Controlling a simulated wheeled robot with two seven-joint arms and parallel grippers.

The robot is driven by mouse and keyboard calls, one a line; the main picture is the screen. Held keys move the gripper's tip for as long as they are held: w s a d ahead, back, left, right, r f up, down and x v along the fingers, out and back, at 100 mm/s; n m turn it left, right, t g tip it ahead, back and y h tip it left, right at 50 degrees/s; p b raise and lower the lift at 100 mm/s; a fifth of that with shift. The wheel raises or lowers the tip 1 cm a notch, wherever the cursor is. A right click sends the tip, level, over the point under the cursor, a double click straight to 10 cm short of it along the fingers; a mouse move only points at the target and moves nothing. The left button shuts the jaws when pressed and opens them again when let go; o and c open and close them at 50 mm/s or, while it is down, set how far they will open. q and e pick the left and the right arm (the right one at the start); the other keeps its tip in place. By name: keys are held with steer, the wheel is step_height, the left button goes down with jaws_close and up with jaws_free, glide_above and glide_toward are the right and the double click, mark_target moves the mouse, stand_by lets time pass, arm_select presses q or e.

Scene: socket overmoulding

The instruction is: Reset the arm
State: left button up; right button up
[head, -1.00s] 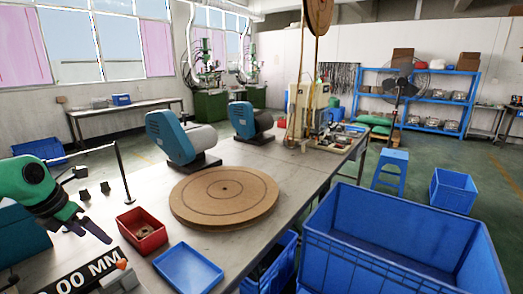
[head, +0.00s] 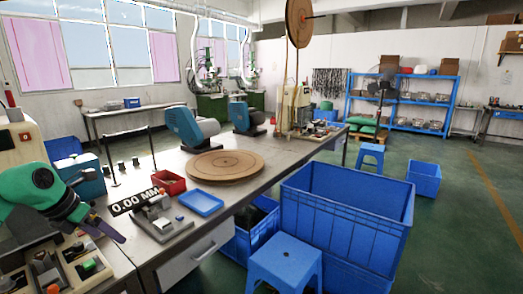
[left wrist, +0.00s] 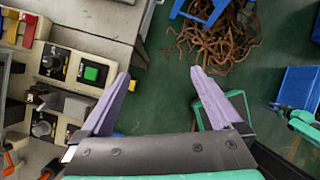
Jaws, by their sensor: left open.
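My left gripper (head: 108,229) comes in from the left in the head view, above the near left part of the workbench. In the left wrist view, its two purple fingers (left wrist: 162,85) are spread wide with nothing between them. Below them are the bench edge and the green floor. My right gripper does not show in the head view.
A control panel (left wrist: 75,68) with knobs and a green button lies left of the fingers. A red bin (head: 169,184), a blue tray (head: 201,202) and a round brown disc (head: 225,166) sit on the bench. A large blue crate (head: 345,215) and a blue stool (head: 284,262) stand right of it.

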arm_select(q)
steer(key=w+d+f+n+t+h, duration=0.4)
steer(key=w+d+f+n+h, duration=0.5)
steer(key=d+f, duration=0.5)
steer(key=s+a+f+n+t+y, duration=0.2)
steer(key=f+n+y, duration=0.1)
steer(key=f+n, duration=0.55)
steer(key=s+a+f+n+t+y, duration=0.15)
steer(key=f+n+y, duration=0.3)
steer(key=f, duration=0.75)
steer(key=s+a+f+n+g+y, duration=0.3)
steer(key=s+f+n, duration=0.5)
steer(key=s+f, duration=0.95)
steer(key=s+d+f+n+g, duration=0.2)
steer(key=s+f, duration=0.1)
steer(key=s, duration=0.6)
steer(key=s+d+f+n+g, duration=0.2)
steer(key=s+f+g, duration=0.1)
steer(key=s, duration=0.6)
steer(key=s+d+f+n+g, duration=0.2)
steer(key=s+f+g, duration=0.1)
steer(key=s, duration=0.6)
steer(key=shift+s+d+f+p, duration=0.3)
steer(key=shift+d+f+p, duration=0.05)
steer(key=shift+p, duration=0.05)
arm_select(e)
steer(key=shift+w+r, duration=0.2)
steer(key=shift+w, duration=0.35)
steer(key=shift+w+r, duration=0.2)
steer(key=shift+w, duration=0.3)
